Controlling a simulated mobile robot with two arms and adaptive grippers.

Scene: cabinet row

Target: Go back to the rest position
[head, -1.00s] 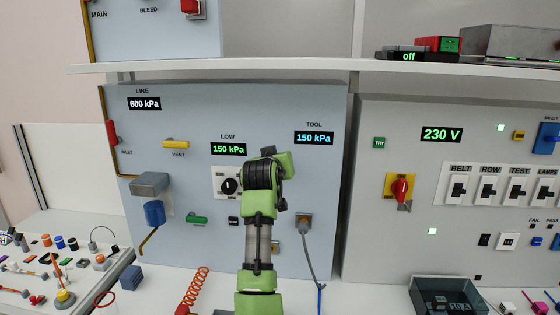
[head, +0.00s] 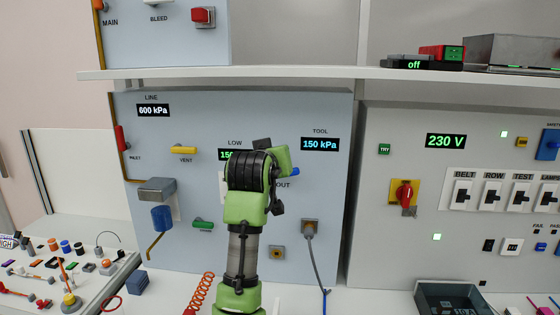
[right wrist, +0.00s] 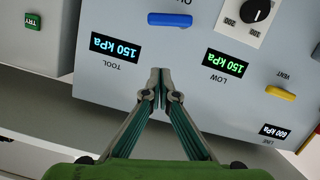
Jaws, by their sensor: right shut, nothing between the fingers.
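My right gripper (right wrist: 158,78) is shut and empty in the right wrist view, its fingertips together in front of the grey-blue pressure panel (right wrist: 160,50). That view is upside down. In the head view my green right arm reaches up from the bottom centre, and its wrist hides the gripper's fingers. The wrist covers most of the LOW display (head: 224,155) and the dial below it. The dial (right wrist: 257,10) shows in the right wrist view, apart from the fingers. The blue OUT handle (head: 293,171) shows just right of the wrist. My left gripper is not in view.
A shelf (head: 300,73) runs above the panel. A grey cable hangs from a socket (head: 310,227) right of the arm. An orange coiled hose (head: 201,290) lies left of it. A grey tray (head: 450,298) sits at lower right; small parts crowd the left bench.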

